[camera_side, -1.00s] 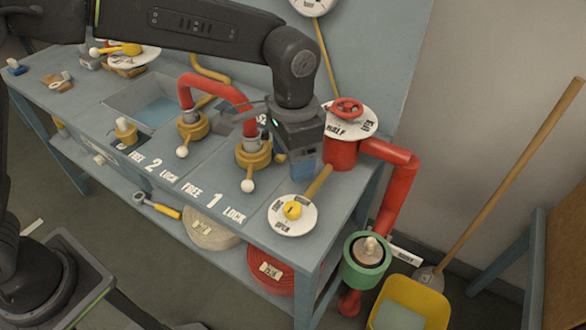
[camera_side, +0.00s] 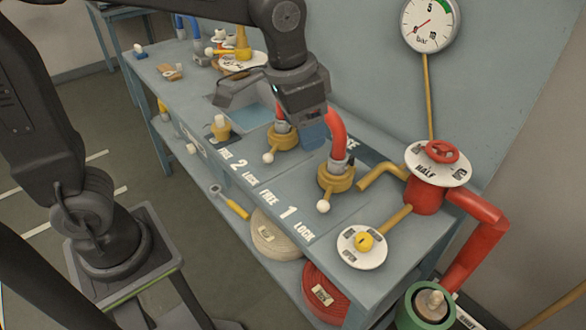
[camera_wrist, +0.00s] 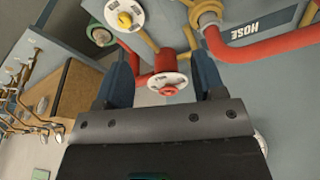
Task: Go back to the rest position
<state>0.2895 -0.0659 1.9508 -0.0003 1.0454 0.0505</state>
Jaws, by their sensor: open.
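My gripper (camera_side: 310,132) hangs over the blue bench, in front of the upper part of a red hose (camera_side: 338,132). The hose runs between two brass couplings marked 2 (camera_side: 283,138) and 1 (camera_side: 337,180), each with a white-knobbed lever. In the wrist view my gripper (camera_wrist: 160,75) has its two blue fingers spread wide, with nothing held between them. A red valve with a white dial (camera_wrist: 167,80) shows beyond the gap, apart from the fingers. The gripper body hides the middle of the hose in the side view.
The red handwheel valve (camera_side: 440,152) and its pipe stand at the bench's right end. A yellow-knobbed dial (camera_side: 362,246) is at the front right corner. A gauge (camera_side: 430,24) is on the wall. Rolled hoses (camera_side: 325,292) lie on the shelf below.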

